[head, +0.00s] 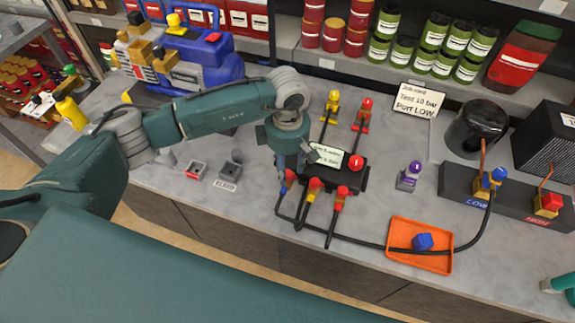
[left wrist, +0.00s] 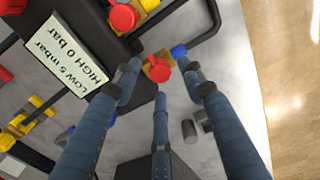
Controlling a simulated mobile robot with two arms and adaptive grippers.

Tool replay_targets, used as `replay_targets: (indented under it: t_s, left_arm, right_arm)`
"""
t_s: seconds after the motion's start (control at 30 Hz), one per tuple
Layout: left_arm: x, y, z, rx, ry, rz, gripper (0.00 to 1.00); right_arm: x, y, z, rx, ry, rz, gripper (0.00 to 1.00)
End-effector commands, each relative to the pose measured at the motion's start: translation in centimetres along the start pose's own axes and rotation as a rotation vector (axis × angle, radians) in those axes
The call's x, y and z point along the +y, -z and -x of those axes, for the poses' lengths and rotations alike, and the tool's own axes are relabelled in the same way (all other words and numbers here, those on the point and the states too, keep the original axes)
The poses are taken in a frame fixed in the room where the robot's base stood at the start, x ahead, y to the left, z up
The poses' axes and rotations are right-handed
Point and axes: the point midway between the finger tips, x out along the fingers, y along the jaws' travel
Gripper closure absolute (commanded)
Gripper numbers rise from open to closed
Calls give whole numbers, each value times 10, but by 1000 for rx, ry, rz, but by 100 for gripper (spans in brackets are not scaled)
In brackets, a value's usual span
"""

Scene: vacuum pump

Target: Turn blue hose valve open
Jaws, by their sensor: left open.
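The black manifold (head: 328,174) stands on the bench with several hose valves along its edges. The blue hose valve, at its front left corner, is mostly hidden by my left gripper (head: 289,184) in the head view. In the left wrist view this valve has a brass body, a red knob (left wrist: 161,71) and a blue collar (left wrist: 179,52). The fingers of my left gripper (left wrist: 160,79) are spread open around the valve, with the knob between the tips. I cannot tell whether any finger touches it. My right gripper does not show.
Neighbouring red-knobbed valves (head: 314,187) sit close on the right. A black hose (head: 345,239) runs through an orange tray (head: 400,262), holding a blue cap (head: 422,242), to the LOW port valve (head: 484,183). A blue pump (head: 205,62) stands at the back left.

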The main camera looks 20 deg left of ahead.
Motion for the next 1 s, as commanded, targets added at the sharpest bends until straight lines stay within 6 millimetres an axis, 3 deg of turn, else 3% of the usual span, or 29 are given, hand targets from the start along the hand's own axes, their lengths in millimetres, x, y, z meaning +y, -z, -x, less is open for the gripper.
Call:
replay_targets:
  t_s: [0.4,0.63,1.0]
  left_arm:
    - [0,0,-11,0,0,0,59]
    - [0,0,-11,0,0,0,100]
    - [0,0,-12,-1,0,45,100]
  right_arm:
    - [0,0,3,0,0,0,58]
    - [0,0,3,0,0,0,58]
    - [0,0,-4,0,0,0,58]
